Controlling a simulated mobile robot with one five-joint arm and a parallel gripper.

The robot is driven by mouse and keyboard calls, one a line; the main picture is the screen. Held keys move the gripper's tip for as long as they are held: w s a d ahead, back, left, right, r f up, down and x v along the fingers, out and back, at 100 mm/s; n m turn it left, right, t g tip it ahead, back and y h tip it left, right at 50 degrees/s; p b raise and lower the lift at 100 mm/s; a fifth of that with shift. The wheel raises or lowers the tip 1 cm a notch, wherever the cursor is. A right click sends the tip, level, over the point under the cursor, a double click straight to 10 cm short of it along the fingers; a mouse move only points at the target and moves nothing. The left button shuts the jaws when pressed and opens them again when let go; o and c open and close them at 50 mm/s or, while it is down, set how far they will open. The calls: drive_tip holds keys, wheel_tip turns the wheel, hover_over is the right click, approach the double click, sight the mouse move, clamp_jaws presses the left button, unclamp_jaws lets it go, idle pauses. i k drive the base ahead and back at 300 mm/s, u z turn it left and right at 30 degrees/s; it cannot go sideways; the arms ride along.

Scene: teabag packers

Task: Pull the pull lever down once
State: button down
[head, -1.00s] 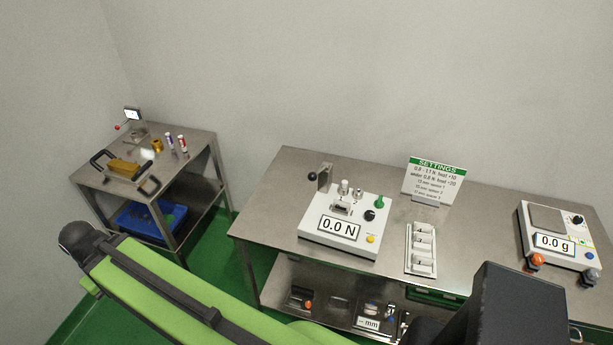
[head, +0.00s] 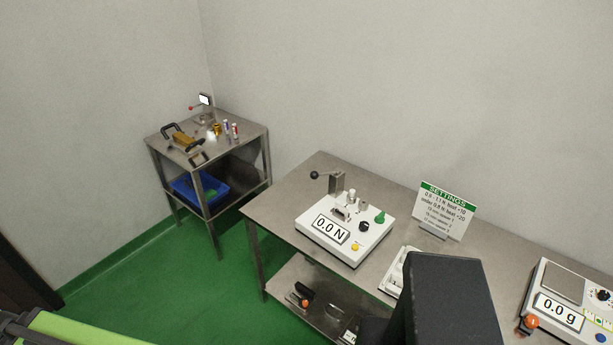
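A lever with a black ball knob (head: 315,175) sticks out to the left from a grey upright bracket (head: 337,184) at the back left of a white force tester (head: 329,247). The lever looks about level and nothing touches it. The tester's display reads 0.0 N. It also carries small metal clamps, a green knob (head: 380,217), a black knob and a yellow button (head: 355,247).
The tester stands on a steel table (head: 285,205); a settings sign (head: 446,210) and a scale reading 0.0 g (head: 563,300) are to its right. A smaller steel table (head: 245,128) with a red-knobbed lever device stands back left. Green floor is free between them.

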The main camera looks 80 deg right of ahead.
sight(314, 175)
drive_tip(key=z, duration=0.45)
drive_tip(key=i, duration=1.35)
drive_tip(key=z, duration=0.8)
drive_tip(key=i, duration=1.85)
drive_tip(key=z, duration=1.45)
drive_tip(key=i, duration=0.95)
drive_tip(key=z, duration=0.6)
drive_tip(key=k, duration=0.85)
drive_tip(key=z, duration=0.2)
drive_tip(key=i, duration=0.85)
drive_tip(key=u, duration=0.15)
drive_tip(key=k, duration=0.95)
drive_tip(key=z, duration=0.05)
